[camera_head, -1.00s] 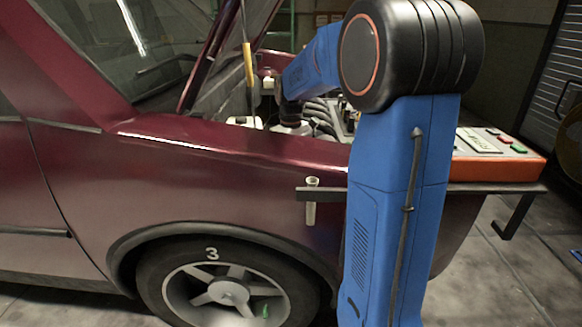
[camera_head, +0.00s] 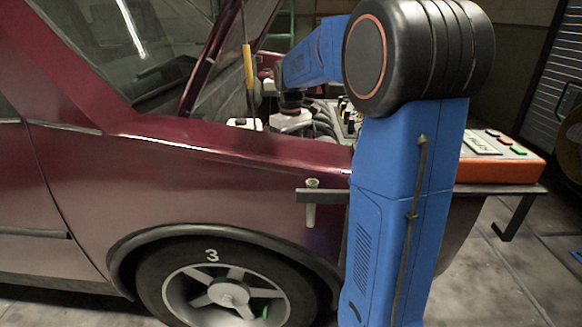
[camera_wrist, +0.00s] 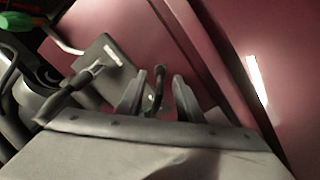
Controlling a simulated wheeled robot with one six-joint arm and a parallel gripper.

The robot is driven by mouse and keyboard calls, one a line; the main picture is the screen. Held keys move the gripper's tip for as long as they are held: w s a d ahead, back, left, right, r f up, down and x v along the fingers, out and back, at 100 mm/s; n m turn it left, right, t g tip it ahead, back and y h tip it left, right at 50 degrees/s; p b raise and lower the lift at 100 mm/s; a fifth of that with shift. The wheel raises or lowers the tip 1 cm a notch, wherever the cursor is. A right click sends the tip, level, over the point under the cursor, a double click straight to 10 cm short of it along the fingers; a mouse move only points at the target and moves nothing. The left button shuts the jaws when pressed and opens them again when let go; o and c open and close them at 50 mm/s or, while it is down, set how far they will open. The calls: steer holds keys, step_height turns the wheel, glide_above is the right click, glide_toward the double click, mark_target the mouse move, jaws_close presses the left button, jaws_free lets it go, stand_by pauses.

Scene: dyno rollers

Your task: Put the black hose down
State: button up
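My gripper (camera_wrist: 158,95) shows in the wrist view with its two dark fingers apart. A thin black piece, likely part of the black hose (camera_wrist: 158,82), stands between the fingertips, with what look like gaps on both sides, so it does not look gripped. Another black hose-like piece (camera_wrist: 72,92) with a forked end lies at left on a grey plate (camera_wrist: 118,64). I cannot tell whether the two pieces join. In the head view my forearm reaches over the fender into the engine bay (camera_head: 322,122); the fingers and the hose are hidden there.
The dark red car (camera_head: 215,150) fills the left and middle, its hood raised. A yellow-handled tool (camera_head: 248,66) stands by the bay. A green-handled tool (camera_wrist: 20,20) lies at the wrist view's upper left. An orange box (camera_head: 500,165) sits on a shelf at right.

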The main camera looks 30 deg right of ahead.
step_height(320, 180, up, 8)
stand_by(0.4)
stand_by(0.4)
